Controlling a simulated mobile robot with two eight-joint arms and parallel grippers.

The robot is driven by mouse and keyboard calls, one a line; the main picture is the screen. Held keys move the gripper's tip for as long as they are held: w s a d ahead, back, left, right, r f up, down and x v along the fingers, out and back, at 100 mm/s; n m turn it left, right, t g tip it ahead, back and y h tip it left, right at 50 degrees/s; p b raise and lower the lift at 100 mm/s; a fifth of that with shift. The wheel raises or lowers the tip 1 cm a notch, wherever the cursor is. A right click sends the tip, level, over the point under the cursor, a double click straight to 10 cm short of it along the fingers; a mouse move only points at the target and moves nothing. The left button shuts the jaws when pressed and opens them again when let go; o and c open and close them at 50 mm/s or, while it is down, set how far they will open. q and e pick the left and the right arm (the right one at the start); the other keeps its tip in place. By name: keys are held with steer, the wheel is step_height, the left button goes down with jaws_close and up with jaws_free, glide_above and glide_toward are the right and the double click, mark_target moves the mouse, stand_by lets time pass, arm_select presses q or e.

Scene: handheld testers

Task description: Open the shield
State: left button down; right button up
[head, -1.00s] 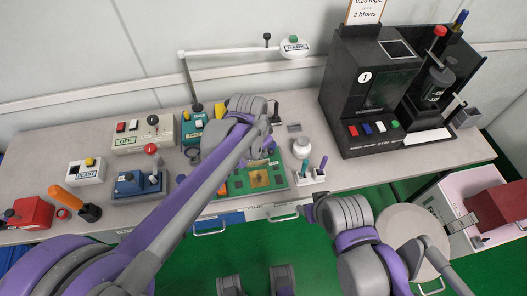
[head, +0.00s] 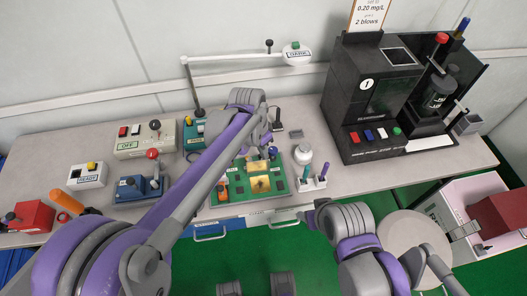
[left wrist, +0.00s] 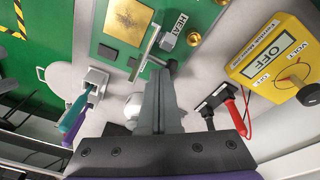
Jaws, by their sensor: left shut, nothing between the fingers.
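A green circuit board (head: 233,186) lies on the bench and bears a square gold plate (head: 258,185). In the left wrist view the gold plate (left wrist: 130,22) lies flat, and a thin grey bar (left wrist: 147,52) runs beside it next to a part marked HEAT (left wrist: 172,40). I cannot tell for sure which part is the shield. My left gripper (head: 266,137) is above the back of the board; in its wrist view its fingers (left wrist: 157,78) are shut and empty, close to the bar's near end. Whether they touch it is unclear. My right gripper is not clearly in view.
A yellow meter (left wrist: 275,62) with red and black probes (left wrist: 232,108) is near the left gripper. A black machine (head: 370,100) stands farther right. Control boxes (head: 145,140) fill the left bench.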

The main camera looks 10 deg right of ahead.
stand_by(0.7)
arm_select(q)
step_height(320, 180, up, 11)
steer(key=a+p, duration=0.1)
steer(key=a, duration=0.1)
steer(key=shift+s+f, duration=0.15)
steer(key=shift+f, duration=0.05)
steer(key=s+a+f+n+t+y+p, duration=0.1)
steer(key=s+a+n+t+p, duration=0.1)
steer(key=s+a+n, duration=0.3)
steer(key=s+a+f+n+t+y+p, duration=0.1)
steer(key=s+a+n+t+p, duration=0.2)
steer(key=s+a, duration=1.1)
steer(key=a+n+p, duration=0.1)
steer(key=a+n, duration=0.2)
steer(key=a, duration=0.2)
steer(key=shift+n+p, duration=0.3)
